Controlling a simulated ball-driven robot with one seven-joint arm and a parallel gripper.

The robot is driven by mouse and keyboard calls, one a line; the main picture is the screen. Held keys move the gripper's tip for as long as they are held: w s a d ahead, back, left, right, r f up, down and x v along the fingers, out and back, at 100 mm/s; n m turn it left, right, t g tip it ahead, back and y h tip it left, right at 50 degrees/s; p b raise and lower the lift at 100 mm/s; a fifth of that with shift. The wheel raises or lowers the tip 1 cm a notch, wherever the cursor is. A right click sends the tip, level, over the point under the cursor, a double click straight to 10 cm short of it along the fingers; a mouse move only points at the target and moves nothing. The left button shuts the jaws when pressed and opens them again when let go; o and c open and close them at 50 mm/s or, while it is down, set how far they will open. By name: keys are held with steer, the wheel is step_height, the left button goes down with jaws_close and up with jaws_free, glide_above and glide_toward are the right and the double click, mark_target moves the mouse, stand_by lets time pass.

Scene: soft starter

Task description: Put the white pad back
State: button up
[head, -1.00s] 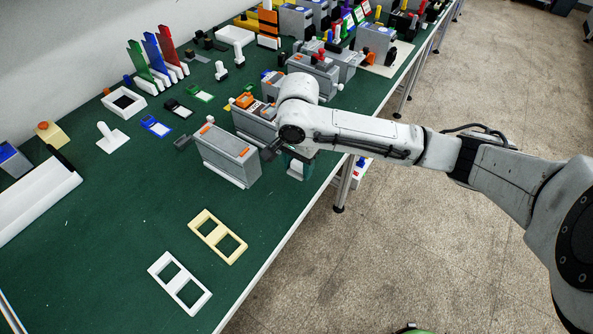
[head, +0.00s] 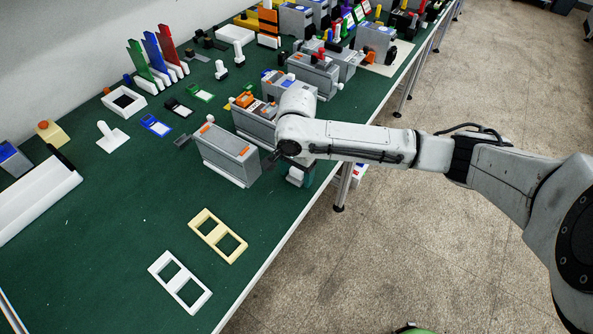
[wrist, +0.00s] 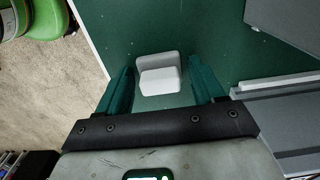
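A small white block (wrist: 158,82), apparently the white pad, shows in the wrist view near the table's front edge. It has a raised part and a lower face. My gripper (wrist: 160,70) has its two green fingers wide apart, one on each side of the block, with gaps visible on both sides. The fingers do not grip it. In the head view my gripper (head: 299,173) is low by the table's front edge, right of a grey box with an orange top mark (head: 226,154), and mostly hides the block.
A white two-window frame (head: 162,273) and a cream one (head: 203,225) lie flat at the front. A white plate with an upright handle (head: 116,143) is at the left. Grey units crowd the table behind my gripper.

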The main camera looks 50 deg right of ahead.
mark_target(296, 170)
steer(key=shift+o, duration=0.4)
steer(key=shift+r, duration=0.1)
step_height(296, 170, up, 12)
stand_by(0.3)
